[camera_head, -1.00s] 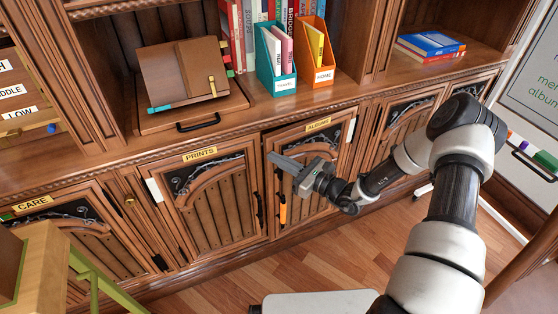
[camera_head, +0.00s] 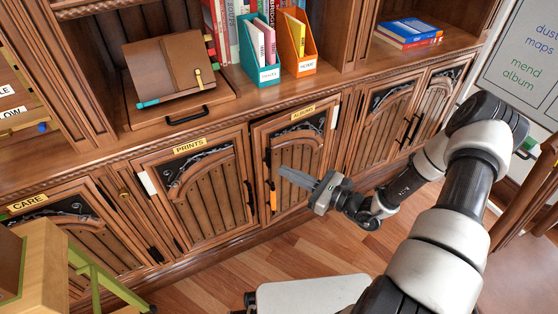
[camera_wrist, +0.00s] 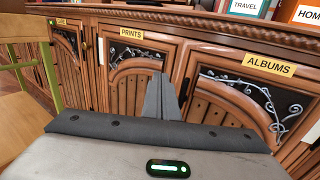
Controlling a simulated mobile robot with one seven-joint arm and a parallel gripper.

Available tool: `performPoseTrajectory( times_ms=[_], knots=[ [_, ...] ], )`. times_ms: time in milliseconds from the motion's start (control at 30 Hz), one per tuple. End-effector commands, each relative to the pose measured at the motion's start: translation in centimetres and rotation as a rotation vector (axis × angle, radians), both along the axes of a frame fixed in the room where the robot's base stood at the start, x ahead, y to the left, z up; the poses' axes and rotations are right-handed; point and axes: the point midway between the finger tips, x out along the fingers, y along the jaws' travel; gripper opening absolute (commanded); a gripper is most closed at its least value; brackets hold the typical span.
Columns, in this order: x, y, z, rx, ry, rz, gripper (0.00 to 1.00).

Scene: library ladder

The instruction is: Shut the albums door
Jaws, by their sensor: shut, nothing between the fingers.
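The albums door (camera_head: 301,158) is a brown wooden cabinet door with a yellow ALBUMS label, dark scrollwork and a white piece at its upper right. It appears slightly ajar along its left edge, though the gap is hard to judge. Its dark handle and an orange tag (camera_head: 273,200) are at the left edge. In the wrist view the albums door (camera_wrist: 225,105) fills the right side.
The prints door (camera_head: 200,195) is to the left and looks shut. A teal file box (camera_head: 262,62) and an orange one (camera_head: 297,50) stand on the counter above. Wood floor (camera_head: 230,280) lies open in front.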

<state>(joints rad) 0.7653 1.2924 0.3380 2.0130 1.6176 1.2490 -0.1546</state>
Motion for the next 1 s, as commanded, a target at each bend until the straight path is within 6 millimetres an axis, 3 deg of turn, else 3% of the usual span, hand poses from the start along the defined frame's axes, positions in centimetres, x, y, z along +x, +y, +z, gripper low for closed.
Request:
performPoseTrajectory(
  times_ms=[167,500,600,767,1000],
  knots=[
    [-1.0,-0.4,-0.5,0.009,-0.001,-0.017,0.0],
    [-1.2,0.0,-9.9,0.022,-0.004,-0.351,0.0],
    [-1.3,0.0,-11.3,0.005,-0.001,-0.401,0.0],
    [-0.1,0.6,-11.6,-0.002,-0.004,-0.41,0.0],
    [4.1,3.0,-11.7,0.0,-0.005,-0.406,0.0]
  ],
)
